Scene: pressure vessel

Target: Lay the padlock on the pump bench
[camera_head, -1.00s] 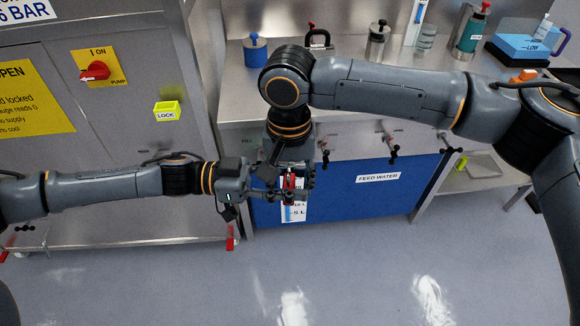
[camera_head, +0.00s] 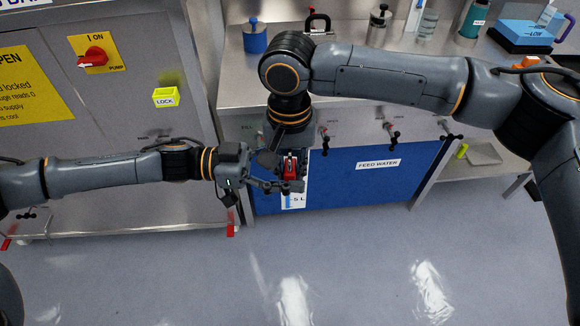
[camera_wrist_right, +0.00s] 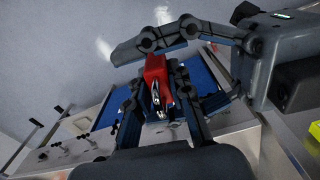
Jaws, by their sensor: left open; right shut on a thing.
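The red padlock (camera_head: 290,168) is in the grip of my right gripper (camera_head: 291,160), which hangs in front of the bench's blue front. In the right wrist view the padlock (camera_wrist_right: 156,72) sits between the right fingers (camera_wrist_right: 160,100), its metal shackle towards the camera. My left gripper (camera_head: 275,185) is open close beside the padlock; its fingers reach past it in the right wrist view (camera_wrist_right: 170,38). Whether they touch it I cannot tell. The steel bench top (camera_head: 236,85), taken as the pump bench, lies behind my right arm.
On the bench stand a blue pot (camera_head: 255,38), a black clamp-like item with a red top (camera_head: 318,22), a steel canister (camera_head: 379,25) and a blue box (camera_head: 522,36). Black valve handles (camera_head: 392,132) stick out in front. A yellow LOCK box (camera_head: 165,97) is on the left cabinet.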

